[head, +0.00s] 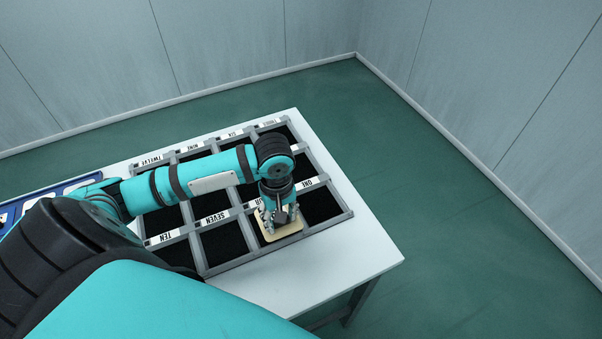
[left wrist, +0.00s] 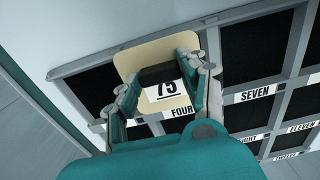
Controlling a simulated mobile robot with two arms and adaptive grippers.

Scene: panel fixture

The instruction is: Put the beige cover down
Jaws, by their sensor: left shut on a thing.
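The beige cover (head: 268,234) is a flat plate with rounded corners. In the left wrist view, the beige cover (left wrist: 133,60) carries a dark grip block with a white label reading 75 (left wrist: 166,90). My left gripper (head: 281,217) points down and is shut on the cover; its fingers (left wrist: 168,88) stand on both sides of the block. The cover is over the compartment beside the FOUR label (left wrist: 181,112), hiding much of it. I cannot tell whether the cover touches the frame. My right gripper is not in view.
A grey frame (head: 205,273) with several black, labelled compartments stands on a white table (head: 352,252). The SEVEN compartment (head: 225,241) is uncovered. A blue tray (head: 62,187) lies at the table's left. The table's right end is clear.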

